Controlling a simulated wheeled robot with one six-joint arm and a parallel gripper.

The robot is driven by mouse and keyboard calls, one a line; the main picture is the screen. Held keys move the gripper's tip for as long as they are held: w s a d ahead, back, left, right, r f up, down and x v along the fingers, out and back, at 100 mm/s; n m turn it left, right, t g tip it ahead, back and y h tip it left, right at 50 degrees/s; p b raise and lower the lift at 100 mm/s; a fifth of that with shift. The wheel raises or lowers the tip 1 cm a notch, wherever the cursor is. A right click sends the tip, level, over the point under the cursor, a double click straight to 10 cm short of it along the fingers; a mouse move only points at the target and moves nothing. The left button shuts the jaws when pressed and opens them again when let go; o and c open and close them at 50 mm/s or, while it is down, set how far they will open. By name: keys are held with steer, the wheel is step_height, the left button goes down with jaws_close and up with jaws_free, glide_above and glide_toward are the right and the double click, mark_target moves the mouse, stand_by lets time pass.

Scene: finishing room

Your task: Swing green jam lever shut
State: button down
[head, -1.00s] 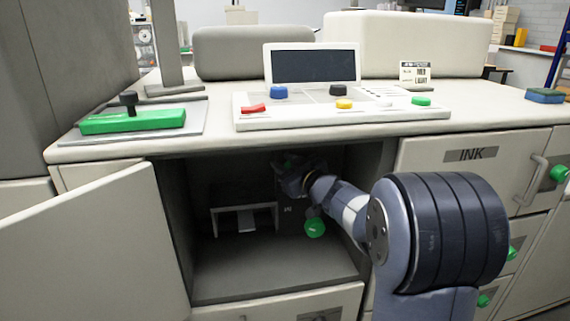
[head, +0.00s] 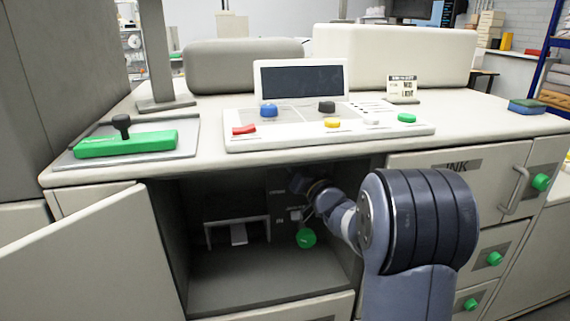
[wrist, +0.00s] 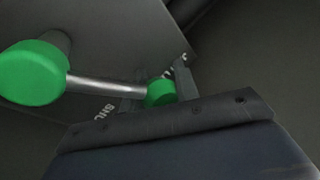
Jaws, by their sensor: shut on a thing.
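The green jam lever is inside the open compartment. Its round green hub (head: 307,238) shows below my wrist in the head view. In the wrist view the large green hub (wrist: 30,73) is at the left, and a silver rod (wrist: 105,86) runs right from it to a small green end (wrist: 160,93). My gripper (wrist: 158,92) is shut on that green end, with a dark finger on either side. In the head view my wrist reaches into the compartment and the fingertips are hard to make out. Part of a white word, perhaps SHUT, shows beside the rod.
The compartment door (head: 85,255) stands open at the left. A grey bracket (head: 238,222) sits inside the compartment, left of the lever. Drawers with green knobs (head: 494,258) are at the right.

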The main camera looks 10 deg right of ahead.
steer(key=shift+d+r+m+t+h+b, duration=0.1)
steer(key=shift+d+m+t+h, duration=0.35)
steer(key=shift+m, duration=0.65)
steer(key=shift+d+f+m+t+h+b, duration=0.15)
steer(key=shift+d+m+h, duration=0.25)
steer(key=shift+d+m, duration=0.55)
steer(key=shift+d+r+m+t+h+b, duration=0.15)
steer(key=shift+d+m+t+h, duration=0.25)
steer(key=shift+m, duration=0.85)
steer(key=shift+d, duration=0.1)
steer(key=c, duration=1.4)
jaws_free()
steer(key=o, duration=0.3)
steer(key=shift+r, duration=0.25)
steer(key=v, duration=1)
steer(key=shift+s+f, duration=0.15)
steer(key=shift+s, duration=0.2)
